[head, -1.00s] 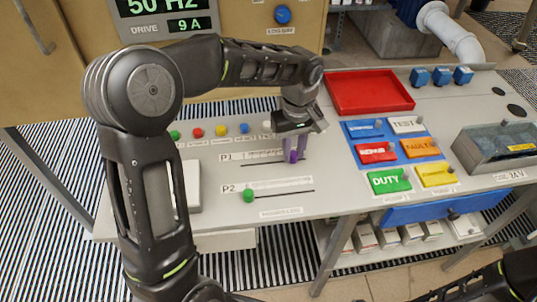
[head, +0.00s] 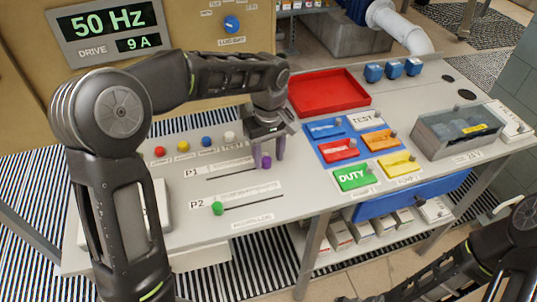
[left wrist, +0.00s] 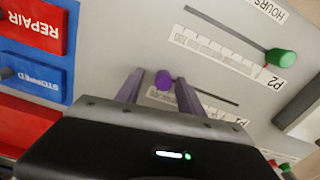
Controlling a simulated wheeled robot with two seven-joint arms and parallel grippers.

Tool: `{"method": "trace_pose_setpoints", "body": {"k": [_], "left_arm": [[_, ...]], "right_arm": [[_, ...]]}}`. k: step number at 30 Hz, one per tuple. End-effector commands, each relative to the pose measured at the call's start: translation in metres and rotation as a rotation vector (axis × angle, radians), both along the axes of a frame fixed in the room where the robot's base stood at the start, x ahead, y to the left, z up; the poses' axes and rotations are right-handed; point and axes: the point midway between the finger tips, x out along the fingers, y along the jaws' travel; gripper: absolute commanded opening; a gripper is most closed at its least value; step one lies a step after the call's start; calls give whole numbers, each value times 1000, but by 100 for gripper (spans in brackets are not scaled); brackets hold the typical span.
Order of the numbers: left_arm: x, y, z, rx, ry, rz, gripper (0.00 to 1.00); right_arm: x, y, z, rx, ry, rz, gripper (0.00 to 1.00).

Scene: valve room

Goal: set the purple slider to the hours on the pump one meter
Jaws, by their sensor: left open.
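The purple slider knob (head: 266,162) is at the right part of the P1 track (head: 232,175) on the grey bench top. My left gripper (head: 268,160) is open, with one finger on each side of the knob. In the left wrist view the purple knob (left wrist: 163,79) shows between the two spread fingers, with a gap to each. The P1 scale is partly hidden by the gripper in that view. I cannot make out a pump one hours meter or its reading. My right arm shows at the lower right, its gripper out of frame.
The green P2 knob (head: 217,208) sits at the left end of its track, nearer the front. A red tray (head: 327,92) and a blue panel of labelled tiles (head: 327,128) lie to the right. A drive display (head: 107,27) reads 50 Hz and 9 A.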

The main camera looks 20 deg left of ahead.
Motion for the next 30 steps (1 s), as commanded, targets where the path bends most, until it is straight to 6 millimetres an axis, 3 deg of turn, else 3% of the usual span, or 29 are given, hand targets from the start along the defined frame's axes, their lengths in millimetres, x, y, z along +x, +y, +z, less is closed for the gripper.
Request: {"method": "trace_pose_setpoints", "body": {"k": [8,21,30], "left_arm": [[0,0,10,1,-1,0,45],[1,0,73,0,-1,-1,45],[0,0,78,0,0,-1,45]], "right_arm": [[0,0,-2,0,0,0,36],[1,1,-8,3,-3,1,36],[1,1,-8,2,-4,1,36]]}}
